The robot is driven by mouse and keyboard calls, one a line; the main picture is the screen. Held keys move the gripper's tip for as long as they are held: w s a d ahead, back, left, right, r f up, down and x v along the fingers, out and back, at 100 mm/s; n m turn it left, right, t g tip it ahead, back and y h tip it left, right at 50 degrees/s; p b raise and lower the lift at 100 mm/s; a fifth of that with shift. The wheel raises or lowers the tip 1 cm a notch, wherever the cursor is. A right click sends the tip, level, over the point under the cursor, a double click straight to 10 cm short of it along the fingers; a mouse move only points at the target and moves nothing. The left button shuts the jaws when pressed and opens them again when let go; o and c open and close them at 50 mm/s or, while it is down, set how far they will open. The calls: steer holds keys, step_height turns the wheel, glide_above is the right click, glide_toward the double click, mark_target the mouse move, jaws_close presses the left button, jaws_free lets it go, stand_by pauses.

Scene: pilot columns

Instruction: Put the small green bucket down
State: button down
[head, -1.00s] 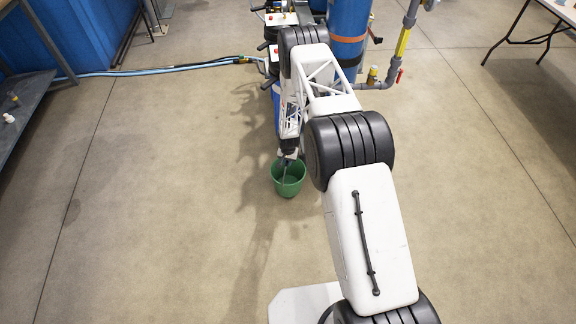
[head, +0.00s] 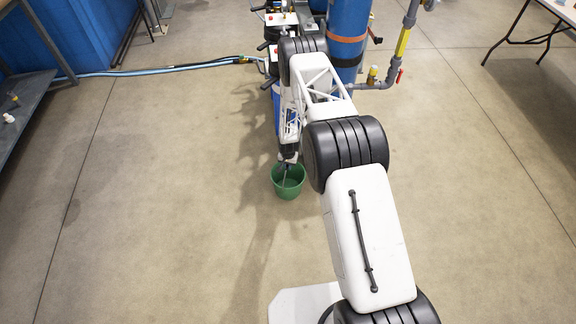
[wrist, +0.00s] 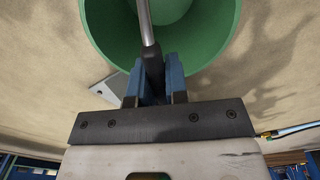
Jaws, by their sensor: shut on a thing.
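The small green bucket (head: 288,188) is in the middle of the head view, upright under the end of my arm. In the wrist view the bucket (wrist: 98,30) fills the upper middle, its round rim and inner wall showing. In the head view my gripper (head: 287,160) is small and partly hidden at the bucket's far rim. I cannot tell whether the bucket's base touches the floor.
Bare concrete floor (head: 150,200) lies open around the bucket. Behind it stand blue columns (head: 348,30) with grey pipework (head: 405,45). A hose (head: 160,70) runs left along the floor. A grey bench (head: 30,100) is at left, a folding table (head: 530,35) at upper right.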

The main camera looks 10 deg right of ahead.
steer(key=c, duration=1.1)
jaws_free()
steer(key=shift+r, duration=6.05)
steer(key=shift+r, duration=0.1)
